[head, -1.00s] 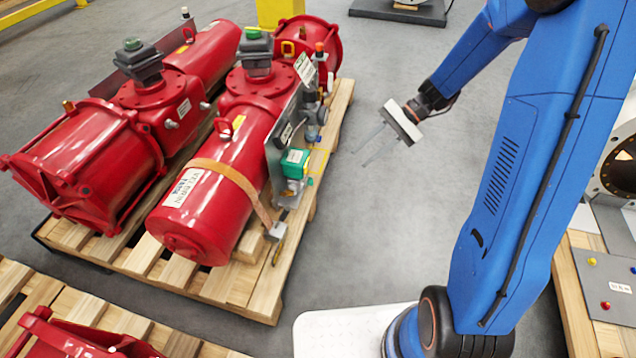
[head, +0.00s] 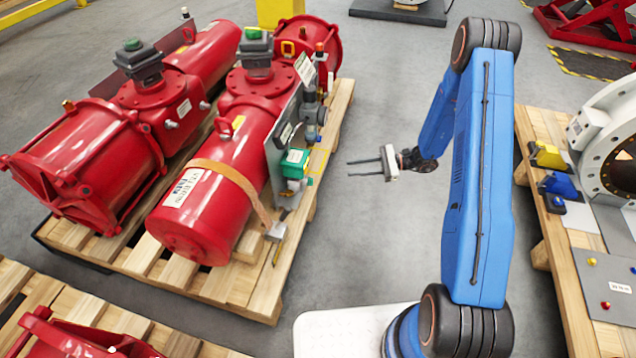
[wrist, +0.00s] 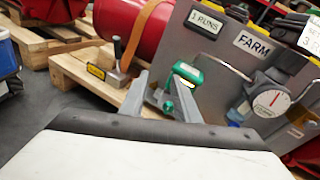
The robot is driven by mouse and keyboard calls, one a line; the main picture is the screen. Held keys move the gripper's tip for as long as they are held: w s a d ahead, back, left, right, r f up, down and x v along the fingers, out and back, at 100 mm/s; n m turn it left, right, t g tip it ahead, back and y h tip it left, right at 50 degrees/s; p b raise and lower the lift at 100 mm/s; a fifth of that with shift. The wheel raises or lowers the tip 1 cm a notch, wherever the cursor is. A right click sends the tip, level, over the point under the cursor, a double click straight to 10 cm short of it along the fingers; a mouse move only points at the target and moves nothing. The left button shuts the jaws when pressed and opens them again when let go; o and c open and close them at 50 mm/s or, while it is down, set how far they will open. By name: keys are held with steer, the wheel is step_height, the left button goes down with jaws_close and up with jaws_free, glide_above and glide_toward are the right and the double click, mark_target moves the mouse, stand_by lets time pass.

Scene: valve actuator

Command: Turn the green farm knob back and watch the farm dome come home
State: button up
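My gripper (head: 350,168) is open and empty in the head view, over bare floor right of the pallet, its two fingers pointing left at the grey panel. In the wrist view the fingers (wrist: 162,88) stand apart before the panel (wrist: 225,78). A green box-shaped fitting (wrist: 187,72) shows just beyond them, with a smaller green part (wrist: 168,106) below; I cannot tell which is the knob. The fitting also shows in the head view (head: 295,157). A FARM label (wrist: 253,44) is on the panel. Dark domes with green tops (head: 252,34) (head: 133,44) sit on both red actuators.
Two red actuators (head: 207,212) lie on a wooden pallet (head: 235,285). A white dial with a red needle (wrist: 270,102) is on the panel. Grey floor between pallet and my arm is clear.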

mark_target(311, 182)
steer(key=w+d+f+m+t, duration=0.1)
steer(key=d+f+m+t, duration=0.15)
steer(key=f, duration=0.55)
steer(key=w+d+f+m+t, duration=0.1)
steer(key=w+f+m+t, duration=0.2)
steer(key=f, duration=0.6)
steer(key=s+x, duration=0.1)
steer(key=x, duration=1.6)
steer(key=shift+s+a+r+m+y, duration=0.25)
steer(key=shift+a+r+m+y, duration=0.1)
steer(key=shift+a+r, duration=0.1)
steer(key=shift+c, duration=0.2)
jaws_close()
